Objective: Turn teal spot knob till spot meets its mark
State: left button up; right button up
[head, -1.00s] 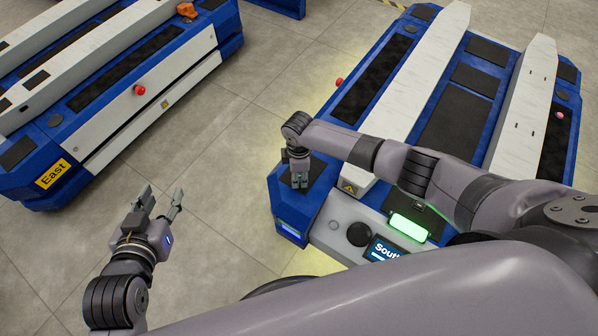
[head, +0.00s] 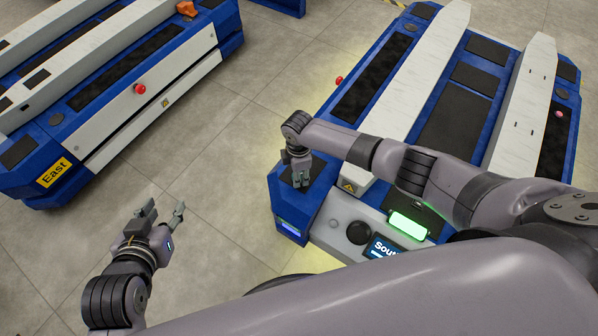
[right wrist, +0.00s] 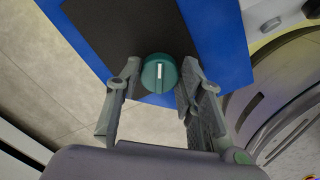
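The teal knob (right wrist: 153,82) shows in the right wrist view, round, with a white spot line (right wrist: 159,71) pointing nearly straight up the picture. It sits at the edge of a black pad (right wrist: 125,30) on a blue cart corner. My right gripper (right wrist: 159,78) has one finger on each side of the knob, open, with small gaps appearing at both sides. In the head view my right gripper (head: 301,180) points down over the South cart's (head: 289,215) near left corner and hides the knob. No mark around the knob can be made out. My left gripper (head: 165,213) is open and empty above the floor.
The South cart has a lit green panel (head: 408,226) and a black round button (head: 358,233) on its front. The East cart (head: 95,115) stands at the left with a red button (head: 139,89). Bare floor (head: 225,150) lies between the carts.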

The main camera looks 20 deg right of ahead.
jog(key=o, duration=0.4)
jog(key=shift+c, duration=0.2)
notch_tip(320, 180, up, 12)
dwell(0.5)
